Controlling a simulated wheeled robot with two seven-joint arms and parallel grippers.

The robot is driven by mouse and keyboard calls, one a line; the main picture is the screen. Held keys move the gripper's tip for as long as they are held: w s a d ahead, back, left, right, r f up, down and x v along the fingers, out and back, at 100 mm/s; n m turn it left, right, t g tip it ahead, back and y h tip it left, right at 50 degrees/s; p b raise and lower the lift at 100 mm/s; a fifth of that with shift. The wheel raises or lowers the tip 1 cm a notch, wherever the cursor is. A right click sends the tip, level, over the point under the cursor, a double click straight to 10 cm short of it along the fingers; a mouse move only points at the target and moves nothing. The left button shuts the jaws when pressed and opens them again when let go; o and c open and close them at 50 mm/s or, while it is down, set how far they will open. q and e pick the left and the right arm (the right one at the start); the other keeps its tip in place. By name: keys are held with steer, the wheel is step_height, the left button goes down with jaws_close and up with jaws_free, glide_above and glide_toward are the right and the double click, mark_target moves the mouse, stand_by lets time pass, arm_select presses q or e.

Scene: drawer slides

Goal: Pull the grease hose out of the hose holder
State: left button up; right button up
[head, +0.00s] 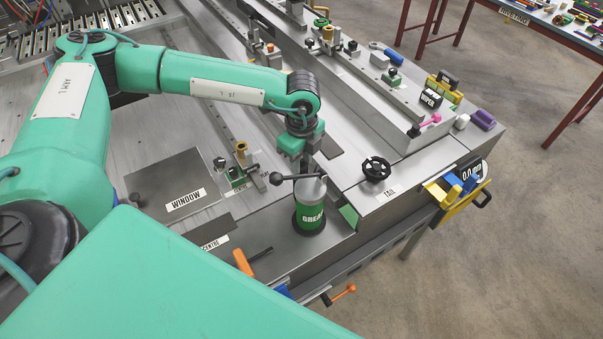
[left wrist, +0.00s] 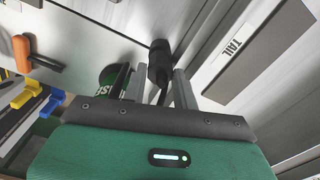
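The grease can (head: 311,207), green with a steel top and a lever (head: 297,178), stands upright on the bench. My left gripper (head: 308,160) points down just behind its top. In the left wrist view, a black cylindrical piece with a thin dark stem (left wrist: 160,62) sits between the two fingers of my left gripper (left wrist: 160,82), with hardly a gap on either side. It may be the grease hose end; I cannot tell if the fingers press on it. The can also shows there (left wrist: 114,76), left of the fingers. The hose holder cannot be made out. My right gripper is out of view.
The WINDOW plate (head: 178,190) lies left. An orange-handled tool (head: 243,262) lies in front. Small fittings and clamps line the rails behind and the front edge.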

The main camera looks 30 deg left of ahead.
arm_select(q)
jaws_close()
steer(key=shift+r, duration=0.6)
steer(key=shift+r, duration=0.15)
steer(key=shift+r+p, duration=0.95)
steer(key=shift+r, duration=1.35)
